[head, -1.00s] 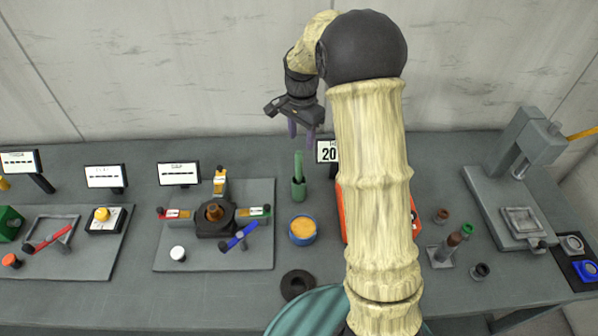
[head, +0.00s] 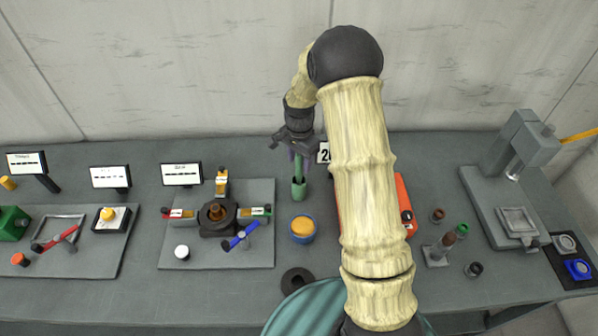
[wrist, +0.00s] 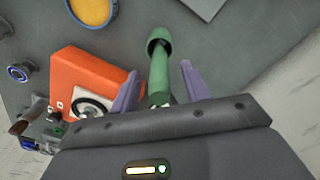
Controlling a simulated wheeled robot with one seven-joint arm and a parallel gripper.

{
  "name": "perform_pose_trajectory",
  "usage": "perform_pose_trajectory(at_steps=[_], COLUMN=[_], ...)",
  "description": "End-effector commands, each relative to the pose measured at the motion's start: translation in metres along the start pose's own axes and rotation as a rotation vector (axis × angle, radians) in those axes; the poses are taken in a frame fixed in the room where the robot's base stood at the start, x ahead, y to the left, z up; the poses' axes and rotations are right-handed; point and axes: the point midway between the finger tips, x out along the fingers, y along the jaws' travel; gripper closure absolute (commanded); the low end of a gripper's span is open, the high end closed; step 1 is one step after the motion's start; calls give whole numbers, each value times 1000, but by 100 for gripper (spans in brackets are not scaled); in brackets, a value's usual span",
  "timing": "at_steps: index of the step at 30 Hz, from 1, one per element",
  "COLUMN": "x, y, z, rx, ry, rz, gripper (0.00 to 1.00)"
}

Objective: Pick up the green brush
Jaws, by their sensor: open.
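The green brush (head: 298,168) stands upright in a small dark green holder (head: 298,190) on the bench. In the wrist view the brush (wrist: 159,75) lies between the two purple fingers (wrist: 160,69), with a visible gap on each side. The holder (wrist: 158,45) shows beyond the fingertips. The brush's nearest end is partly hidden by the gripper body.
An orange device (wrist: 90,88) stands close beside the holder, partly hidden by my arm in the head view. A blue-rimmed pot (head: 303,229) and a black ring (head: 297,282) lie nearer. A fixture plate (head: 255,258) is on the left, a grey press (head: 500,190) on the right.

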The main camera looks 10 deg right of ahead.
Motion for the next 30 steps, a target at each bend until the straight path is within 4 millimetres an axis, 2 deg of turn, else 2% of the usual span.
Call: perform_pose_trajectory(at_steps=[3,7,22,23,27,30], x=[14,23,24,24,24,24], y=[1,0,0,0,0,0], z=[1,0,0,0,0,0], rx=[1,0,1,1,1,1], ry=[-3,-1,0,0,0,0], rz=[4,1,0,0,0,0], gripper=[54,54,54,56,83,100])
